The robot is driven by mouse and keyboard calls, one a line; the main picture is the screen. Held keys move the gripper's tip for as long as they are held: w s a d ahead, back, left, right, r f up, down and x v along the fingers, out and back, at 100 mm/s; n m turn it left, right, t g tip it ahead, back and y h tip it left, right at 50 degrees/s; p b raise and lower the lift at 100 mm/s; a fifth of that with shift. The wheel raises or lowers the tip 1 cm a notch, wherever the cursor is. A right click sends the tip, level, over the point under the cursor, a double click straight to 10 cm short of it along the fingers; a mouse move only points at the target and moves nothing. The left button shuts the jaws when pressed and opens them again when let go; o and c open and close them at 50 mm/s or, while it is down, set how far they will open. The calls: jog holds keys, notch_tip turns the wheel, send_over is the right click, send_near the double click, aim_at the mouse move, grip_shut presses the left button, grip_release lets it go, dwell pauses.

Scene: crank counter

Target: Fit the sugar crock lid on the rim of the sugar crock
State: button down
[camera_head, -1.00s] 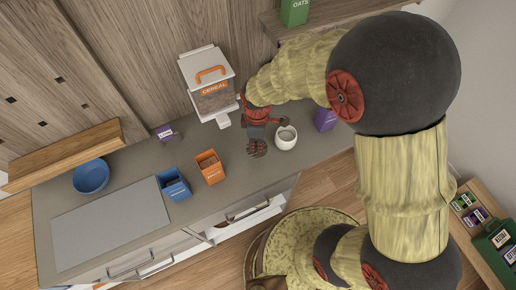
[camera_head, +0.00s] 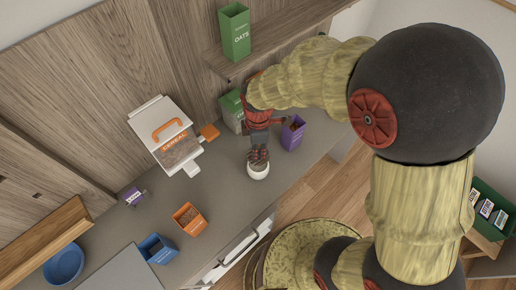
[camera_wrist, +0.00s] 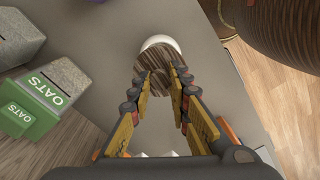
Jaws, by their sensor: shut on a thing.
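The sugar crock (camera_head: 259,173) is a small white round pot on the counter, under my gripper (camera_head: 258,156) in the head view. My gripper is shut on the sugar crock lid, a dark brown wood-grained disc. In the wrist view the lid (camera_wrist: 160,82) sits between the two fingers (camera_wrist: 159,88), in front of the crock, whose white edge (camera_wrist: 161,41) shows beyond it. The lid covers most of the crock's opening in that view. I cannot tell whether the lid touches the rim. In the head view the lid is mostly hidden by the fingers.
A purple box (camera_head: 292,136) stands close right of my gripper, and a green box (camera_head: 231,108) behind it. The cereal dispenser (camera_head: 167,133) is to the left. Orange (camera_head: 189,219) and blue (camera_head: 157,249) bins stand further left. A shelf (camera_head: 275,40) holds a green oats box (camera_head: 235,32).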

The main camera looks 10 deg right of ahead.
jog(key=shift+f, duration=0.1)
jog(key=shift+f+b, duration=1.2)
jog(key=shift+f, duration=0.8)
jog(key=shift+f+b, duration=0.35)
jog(key=shift+f, duration=0.45)
jog(key=c, duration=1.6)
grip_release()
notch_tip(320, 180, up, 12)
jog(key=shift+s, duration=0.1)
